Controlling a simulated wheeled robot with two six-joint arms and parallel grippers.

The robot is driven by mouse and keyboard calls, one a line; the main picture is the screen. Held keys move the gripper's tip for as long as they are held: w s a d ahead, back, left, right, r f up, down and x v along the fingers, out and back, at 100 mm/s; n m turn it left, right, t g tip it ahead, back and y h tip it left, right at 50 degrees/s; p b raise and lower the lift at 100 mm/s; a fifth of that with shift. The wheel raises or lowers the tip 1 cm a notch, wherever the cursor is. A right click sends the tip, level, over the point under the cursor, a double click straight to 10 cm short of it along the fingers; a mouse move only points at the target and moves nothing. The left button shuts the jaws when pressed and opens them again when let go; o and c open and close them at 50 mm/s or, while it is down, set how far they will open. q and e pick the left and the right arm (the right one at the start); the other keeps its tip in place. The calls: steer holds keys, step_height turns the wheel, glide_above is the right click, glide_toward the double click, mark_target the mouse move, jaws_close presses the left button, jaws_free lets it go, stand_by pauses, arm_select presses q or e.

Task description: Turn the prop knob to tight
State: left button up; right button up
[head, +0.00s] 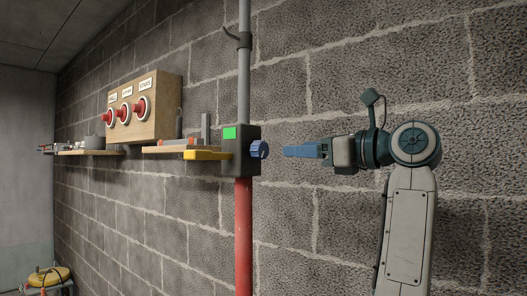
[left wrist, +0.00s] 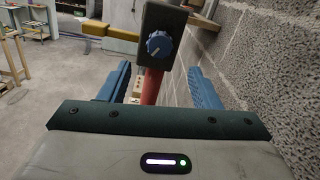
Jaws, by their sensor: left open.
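The blue ribbed prop knob (head: 259,149) sticks out of the right side of a dark box (head: 241,165) on a vertical pole. In the left wrist view the knob (left wrist: 159,44) faces me, and its pale pointer mark slants to the lower left. My left gripper (head: 289,151) is open and empty, a short gap to the right of the knob and at about its height. In the left wrist view its blue fingers (left wrist: 159,70) stand apart, with the knob lined up between them but beyond their tips. My right gripper is not in view.
The pole is red (head: 243,235) below the box and grey (head: 244,60) above. A yellow bar (head: 205,155) points left from the box, which bears a green patch (head: 229,132). A wooden panel with red knobs (head: 155,92) hangs further left. The block wall runs close behind.

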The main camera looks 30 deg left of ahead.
mark_target(264, 150)
arm_select(q)
steer(key=a+p, duration=0.1)
steer(key=a, duration=0.2)
steer(key=a+p, duration=0.1)
steer(key=a, duration=0.3)
steer(key=a+p, duration=0.1)
steer(key=a, duration=0.2)
steer(key=shift+w+a, duration=0.4)
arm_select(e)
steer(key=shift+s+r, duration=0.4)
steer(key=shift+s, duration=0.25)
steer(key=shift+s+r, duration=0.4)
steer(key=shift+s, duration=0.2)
arm_select(q)
steer(key=c, duration=1)
